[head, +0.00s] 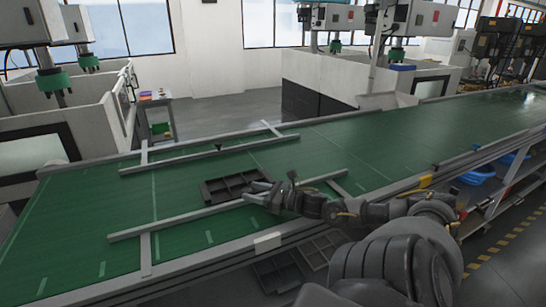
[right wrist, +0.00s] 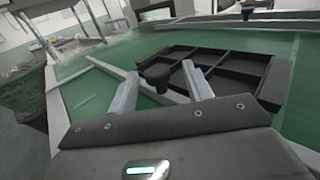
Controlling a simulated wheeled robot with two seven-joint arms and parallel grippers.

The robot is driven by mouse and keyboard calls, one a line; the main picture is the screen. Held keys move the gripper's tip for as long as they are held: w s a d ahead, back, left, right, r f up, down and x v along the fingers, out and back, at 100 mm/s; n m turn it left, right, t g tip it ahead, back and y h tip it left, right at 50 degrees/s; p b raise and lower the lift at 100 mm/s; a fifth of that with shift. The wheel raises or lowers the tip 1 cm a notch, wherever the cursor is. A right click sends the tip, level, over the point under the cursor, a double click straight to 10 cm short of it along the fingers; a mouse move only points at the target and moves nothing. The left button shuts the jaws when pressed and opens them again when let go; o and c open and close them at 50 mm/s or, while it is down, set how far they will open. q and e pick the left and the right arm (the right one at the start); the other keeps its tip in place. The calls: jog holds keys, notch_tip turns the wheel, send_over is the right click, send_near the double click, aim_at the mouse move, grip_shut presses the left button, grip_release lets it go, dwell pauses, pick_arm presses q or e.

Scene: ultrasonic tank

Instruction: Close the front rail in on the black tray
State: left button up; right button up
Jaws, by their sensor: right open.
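The black tray (head: 233,188), divided into compartments, lies on the green belt between two grey rails. The front rail (head: 180,219) runs along the tray's near side. The head view does not show clearly whether they touch. My right gripper (head: 262,193) is low over the front rail beside the tray's near right side. In the right wrist view its open fingers (right wrist: 160,82) stand either side of a dark round knob (right wrist: 156,75) at the front rail (right wrist: 108,69). The tray (right wrist: 218,62) is just beyond the fingers. My left gripper is out of view.
The back rail (head: 185,159) lies beyond the tray with a small dark knob on it and belt between. Cross bars (head: 146,253) sit at the rails' ends. The belt (head: 400,130) is clear to the far right. Blue bins (head: 478,175) are below the conveyor's right edge.

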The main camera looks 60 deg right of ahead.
jog(key=v, duration=0.7)
jog(key=shift+s, duration=0.4)
